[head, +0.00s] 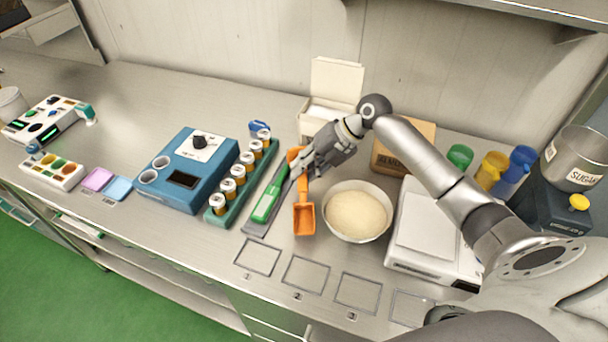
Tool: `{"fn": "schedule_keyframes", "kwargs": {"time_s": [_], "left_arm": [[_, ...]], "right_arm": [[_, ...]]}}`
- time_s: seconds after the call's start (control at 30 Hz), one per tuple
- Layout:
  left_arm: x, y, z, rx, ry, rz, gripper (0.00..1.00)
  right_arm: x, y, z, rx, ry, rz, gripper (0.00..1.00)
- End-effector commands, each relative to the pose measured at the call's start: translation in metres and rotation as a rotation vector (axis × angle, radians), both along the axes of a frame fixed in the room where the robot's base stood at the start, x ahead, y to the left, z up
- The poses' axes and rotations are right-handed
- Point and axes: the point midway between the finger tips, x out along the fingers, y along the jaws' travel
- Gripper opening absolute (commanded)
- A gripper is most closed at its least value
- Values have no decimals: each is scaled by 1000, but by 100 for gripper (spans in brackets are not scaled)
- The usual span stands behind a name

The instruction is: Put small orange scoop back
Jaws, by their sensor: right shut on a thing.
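The small orange scoop (304,217) is in the head view near the middle of the counter, its bowl toward the front edge and its handle toward the wall. My right gripper (297,170) is shut on the scoop's handle. The scoop lies over or just beside a grey rest (257,228) that holds a green scoop (268,203). I cannot tell whether the orange scoop touches the rest or the counter. My left gripper is not in view.
A bowl of pale powder (357,213) stands close right of the scoop, with a white scale (428,235) beyond it. A green rack of vials (232,200) and a blue device (183,168) stand left. Outlined squares (305,273) on the front counter are empty.

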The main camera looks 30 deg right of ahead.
Motion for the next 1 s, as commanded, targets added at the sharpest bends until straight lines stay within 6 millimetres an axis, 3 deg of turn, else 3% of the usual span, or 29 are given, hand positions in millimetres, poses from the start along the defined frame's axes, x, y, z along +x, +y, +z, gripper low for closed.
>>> {"fn": "schedule_keyframes", "kwargs": {"time_s": [0.3,0.8,0.83,1.0], "left_arm": [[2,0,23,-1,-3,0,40],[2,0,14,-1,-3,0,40],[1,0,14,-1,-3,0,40],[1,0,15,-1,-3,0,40]], "right_arm": [[4,0,-31,1,2,-2,0],[4,-1,-41,0,0,-1,0],[4,-1,-41,-1,1,-1,22],[3,-1,-39,-1,1,-1,42]]}}
